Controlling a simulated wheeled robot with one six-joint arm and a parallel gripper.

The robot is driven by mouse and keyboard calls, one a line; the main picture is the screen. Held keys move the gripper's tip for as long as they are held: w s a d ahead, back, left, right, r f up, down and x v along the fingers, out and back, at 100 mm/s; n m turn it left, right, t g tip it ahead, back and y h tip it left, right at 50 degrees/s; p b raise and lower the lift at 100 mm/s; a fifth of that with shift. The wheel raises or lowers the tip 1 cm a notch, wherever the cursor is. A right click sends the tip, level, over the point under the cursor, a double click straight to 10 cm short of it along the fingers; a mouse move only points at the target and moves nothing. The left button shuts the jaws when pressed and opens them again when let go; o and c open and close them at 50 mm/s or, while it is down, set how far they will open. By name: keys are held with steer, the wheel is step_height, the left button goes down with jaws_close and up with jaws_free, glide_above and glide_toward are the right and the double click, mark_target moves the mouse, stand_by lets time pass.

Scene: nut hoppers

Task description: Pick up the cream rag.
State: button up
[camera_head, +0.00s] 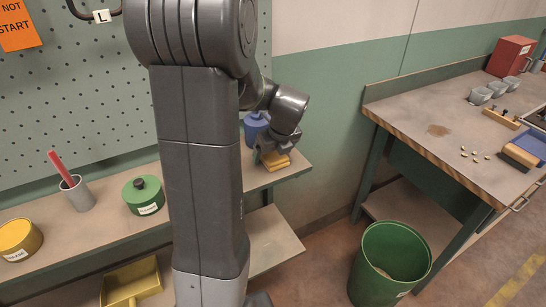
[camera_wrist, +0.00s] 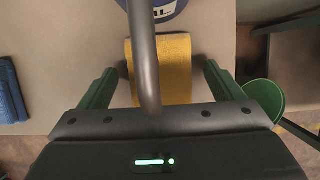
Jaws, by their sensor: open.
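I see no rag that is clearly cream in either view. My gripper (camera_wrist: 160,72) is open, its two green fingers on either side of the yellow cloth, with a gap on each side. In the head view my gripper (camera_head: 270,155) is just above the cloth. Nothing is held.
A blue lidded container (camera_head: 254,125) stands right behind the yellow cloth. A blue cloth (camera_wrist: 10,90) lies to the left in the wrist view. A green canister (camera_head: 143,197) stands farther left on the shelf (camera_head: 100,228). A green bin (camera_head: 392,262) stands on the floor beyond the shelf's right end.

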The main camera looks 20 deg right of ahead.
mark_target(275, 155)
steer(key=shift+f, duration=0.25)
stand_by(0.4)
steer(key=c, duration=1.2)
steer(key=shift+o, duration=0.2)
steer(key=shift+r, duration=0.15)
steer(key=r, duration=0.7)
steer(key=shift+s+r, duration=0.25)
steer(key=shift+s, duration=0.15)
steer(key=s+d+b, duration=0.1)
steer(key=s, duration=1.8)
steer(key=shift+d+f+b, duration=0.15)
steer(key=shift+d+b, duration=0.1)
steer(key=shift+b, duration=0.15)
steer(key=shift+s, duration=0.1)
steer(key=shift+o, duration=1.2)
steer(key=shift+c, duration=0.3)
